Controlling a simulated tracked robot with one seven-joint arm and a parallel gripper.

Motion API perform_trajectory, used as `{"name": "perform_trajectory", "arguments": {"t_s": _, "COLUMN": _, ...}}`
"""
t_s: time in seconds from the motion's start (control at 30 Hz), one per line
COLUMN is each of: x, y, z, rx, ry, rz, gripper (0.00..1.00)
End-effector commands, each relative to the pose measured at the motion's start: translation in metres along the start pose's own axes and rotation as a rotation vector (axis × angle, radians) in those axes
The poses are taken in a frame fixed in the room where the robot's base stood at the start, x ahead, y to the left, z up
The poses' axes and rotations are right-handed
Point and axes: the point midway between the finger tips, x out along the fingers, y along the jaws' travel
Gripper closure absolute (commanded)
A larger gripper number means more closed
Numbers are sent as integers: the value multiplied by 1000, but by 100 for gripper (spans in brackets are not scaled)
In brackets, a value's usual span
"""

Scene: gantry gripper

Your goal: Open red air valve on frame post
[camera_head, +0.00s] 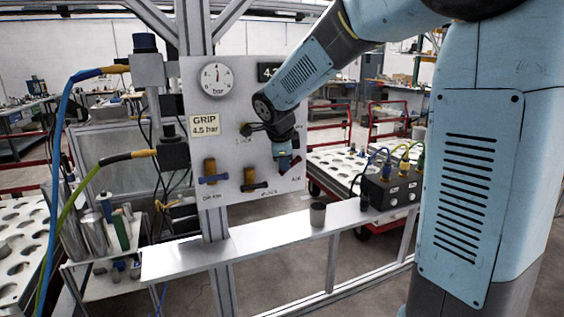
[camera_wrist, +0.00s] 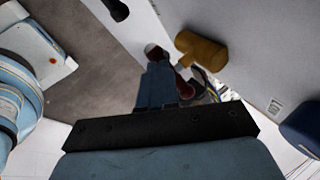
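The grey valve panel (camera_head: 232,130) is fixed to the frame post. The red air valve is at its lower right, above the AIR label; its red handle (camera_head: 296,164) is partly hidden by my gripper (camera_head: 284,160). In the wrist view, my gripper's blue fingers (camera_wrist: 160,82) are close together at the dark red handle (camera_wrist: 186,87), which shows on both sides of them. A brass valve body (camera_wrist: 200,50) is just beyond. I cannot tell whether the fingers are shut on the handle or only overlap it in view.
A pressure gauge (camera_head: 217,79) is above. A grey cup (camera_head: 317,214) stands on the white shelf (camera_head: 270,235), with a black connector box (camera_head: 391,190) to its right.

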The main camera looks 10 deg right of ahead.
Motion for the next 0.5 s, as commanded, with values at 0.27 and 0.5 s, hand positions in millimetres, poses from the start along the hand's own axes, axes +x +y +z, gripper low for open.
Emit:
{"name": "perform_trajectory", "arguments": {"t_s": 0.27, "x": 11, "y": 7, "z": 1, "rx": 6, "ry": 4, "rz": 9, "gripper": 100}}
{"name": "perform_trajectory", "arguments": {"t_s": 0.5, "x": 17, "y": 11, "z": 3, "rx": 6, "ry": 3, "rz": 8, "gripper": 100}}
